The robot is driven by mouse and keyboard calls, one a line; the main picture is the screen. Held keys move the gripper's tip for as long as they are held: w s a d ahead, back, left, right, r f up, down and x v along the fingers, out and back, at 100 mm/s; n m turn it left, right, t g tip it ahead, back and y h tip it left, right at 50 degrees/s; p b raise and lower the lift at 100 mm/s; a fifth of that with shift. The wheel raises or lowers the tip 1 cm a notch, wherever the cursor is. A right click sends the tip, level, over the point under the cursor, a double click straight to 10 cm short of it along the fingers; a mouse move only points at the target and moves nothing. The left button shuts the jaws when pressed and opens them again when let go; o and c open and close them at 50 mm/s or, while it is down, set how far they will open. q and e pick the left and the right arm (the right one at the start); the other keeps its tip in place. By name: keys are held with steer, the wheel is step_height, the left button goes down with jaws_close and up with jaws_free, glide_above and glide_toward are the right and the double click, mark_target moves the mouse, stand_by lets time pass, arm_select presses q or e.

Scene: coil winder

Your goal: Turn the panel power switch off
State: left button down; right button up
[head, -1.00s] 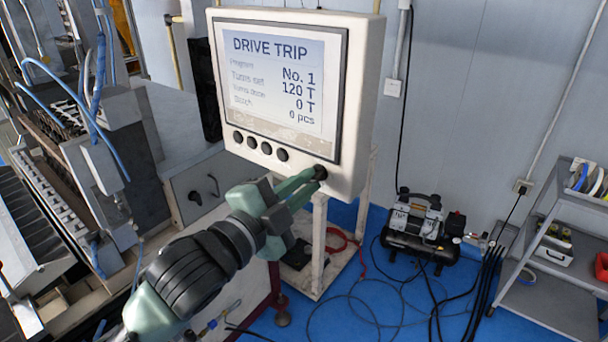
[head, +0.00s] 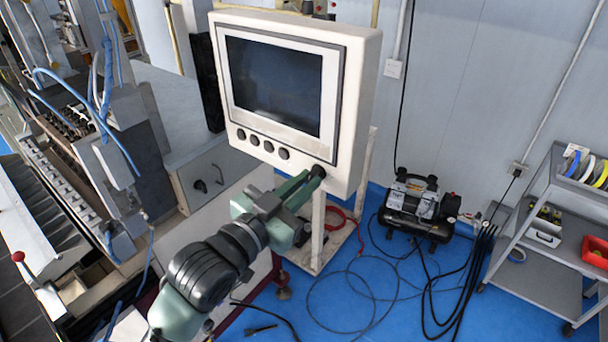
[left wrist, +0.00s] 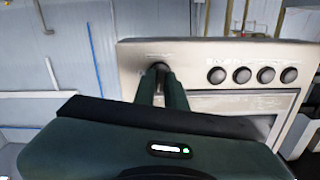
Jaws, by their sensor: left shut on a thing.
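The white control panel (head: 358,110) stands on a pale frame, and its screen (head: 272,86) is dark. The black power switch (head: 318,169) is at the panel's lower right corner, below the screen. My left gripper (head: 310,178) reaches it from the front, with its green fingers shut on the switch. In the left wrist view the fingers (left wrist: 166,88) close around the switch (left wrist: 159,68) on the panel face (left wrist: 190,55). The fingers partly cover the switch, so its exact angle is hard to tell. My right gripper does not show.
Several black knobs (head: 262,144) line the panel left of the switch. The winding machine (head: 75,150) is at the left. A compressor (head: 418,212) and loose cables lie on the blue floor. A grey shelf cart (head: 535,285) stands at the right.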

arm_select(q)
steer(key=shift+n+p, duration=0.55)
steer(key=shift+n, duration=0.55)
steer(key=shift+f, duration=0.1)
steer(key=c, duration=1.5)
jaws_free()
steer(key=shift+o, duration=0.2)
steer(key=b+v, duration=0.3)
steer(key=v, duration=0.4)
steer(key=shift+s+a, duration=0.25)
steer(key=shift+s, duration=0.05)
